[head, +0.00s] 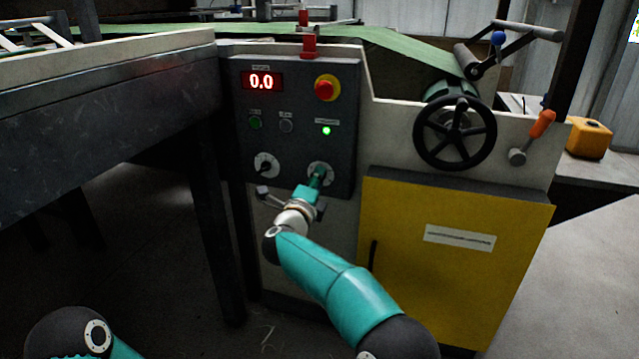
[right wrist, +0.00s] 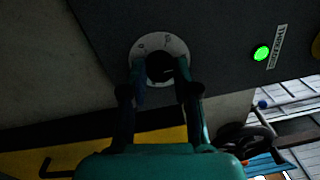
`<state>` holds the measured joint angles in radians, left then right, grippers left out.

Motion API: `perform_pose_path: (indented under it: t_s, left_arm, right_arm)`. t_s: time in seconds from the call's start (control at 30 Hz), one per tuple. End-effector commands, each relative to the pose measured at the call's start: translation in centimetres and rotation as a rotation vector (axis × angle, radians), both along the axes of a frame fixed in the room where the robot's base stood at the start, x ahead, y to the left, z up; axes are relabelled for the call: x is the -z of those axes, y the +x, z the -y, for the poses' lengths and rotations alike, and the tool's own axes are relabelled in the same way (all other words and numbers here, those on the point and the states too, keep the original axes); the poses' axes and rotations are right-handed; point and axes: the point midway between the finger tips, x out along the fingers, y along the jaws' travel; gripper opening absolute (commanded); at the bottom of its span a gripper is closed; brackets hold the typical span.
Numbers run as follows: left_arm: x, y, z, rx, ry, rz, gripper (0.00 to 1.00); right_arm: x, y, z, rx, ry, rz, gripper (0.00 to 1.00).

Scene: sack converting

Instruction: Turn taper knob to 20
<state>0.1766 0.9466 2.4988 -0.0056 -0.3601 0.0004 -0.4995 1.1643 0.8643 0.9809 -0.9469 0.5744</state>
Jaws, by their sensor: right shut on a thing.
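The dark control panel (head: 298,145) carries two knobs with pale round dials. The left knob (head: 266,164) stands free. My right gripper (head: 317,178) is at the right knob, whose pale dial (head: 320,166) shows partly behind it. In the right wrist view the dark knob (right wrist: 160,68) sits between my two fingertips, which are shut on it; numbers ring the dial but are too small to read. The knob labels are not readable, so I cannot tell which is the taper knob. The red display (head: 262,81) reads 0.0. My left gripper is out of view.
A red emergency button (head: 327,88) on a yellow base and a lit green lamp (head: 326,131) are above the right knob. A black handwheel (head: 455,133) and yellow cabinet door (head: 450,250) stand to the right. A grey beam (head: 110,110) runs at left.

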Motion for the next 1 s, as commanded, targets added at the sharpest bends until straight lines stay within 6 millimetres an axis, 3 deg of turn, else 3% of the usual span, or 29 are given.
perform_pose_path:
  t_s: [0.13, 0.17, 0.3, 0.77, 1.0]
  left_arm:
    - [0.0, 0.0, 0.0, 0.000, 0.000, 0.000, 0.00]
    - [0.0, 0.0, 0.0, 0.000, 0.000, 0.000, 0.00]
    - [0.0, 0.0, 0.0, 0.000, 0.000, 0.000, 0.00]
    - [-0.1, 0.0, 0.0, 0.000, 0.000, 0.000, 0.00]
    - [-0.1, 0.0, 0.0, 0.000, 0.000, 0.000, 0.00]
  right_arm:
    - [0.3, 0.1, 0.0, -0.003, -0.001, -0.006, 0.00]
    - [0.3, 0.1, 0.0, -0.003, -0.001, -0.006, 0.31]
    - [0.2, 0.1, 0.0, -0.003, -0.002, -0.004, 0.55]
    - [0.0, -0.4, -0.2, -0.002, -0.003, -0.001, 0.55]
    - [0.1, -2.5, -0.8, -0.003, -0.005, -0.003, 0.55]
